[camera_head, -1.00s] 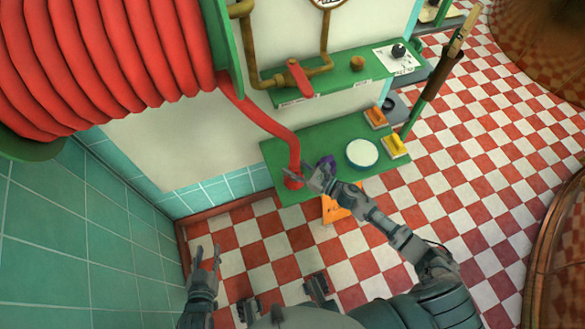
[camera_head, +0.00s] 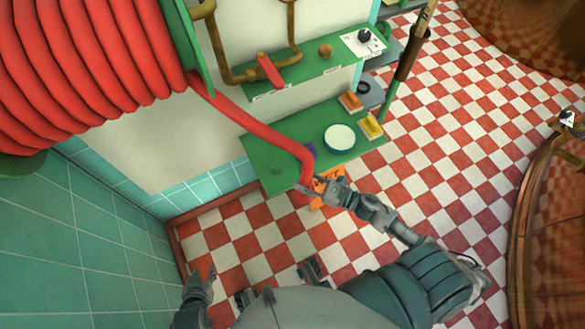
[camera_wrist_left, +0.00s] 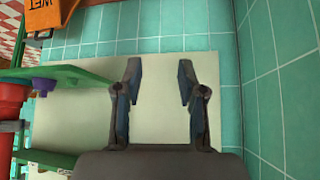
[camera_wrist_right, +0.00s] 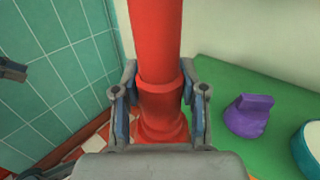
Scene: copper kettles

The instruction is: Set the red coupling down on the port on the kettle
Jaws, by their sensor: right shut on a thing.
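The red coupling (camera_wrist_right: 160,110) is the thick end of a red hose (camera_head: 250,125). My right gripper (camera_head: 310,190) is shut around it, with a finger on either side in the right wrist view. In the head view the coupling is at the front edge of the green shelf and partly hidden by the gripper. My left gripper (camera_wrist_left: 160,80) is open and empty, low at the left of the head view (camera_head: 200,278). A copper kettle (camera_head: 550,235) stands at the right edge, far from the coupling. I cannot clearly make out its port.
The green lower shelf (camera_head: 270,150) holds a white round dish (camera_head: 339,137), a purple piece (camera_wrist_right: 248,115), and orange (camera_head: 350,101) and yellow (camera_head: 370,125) blocks. An orange sign (camera_head: 330,180) is near my right gripper. The checkered floor (camera_head: 460,150) toward the kettle is open.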

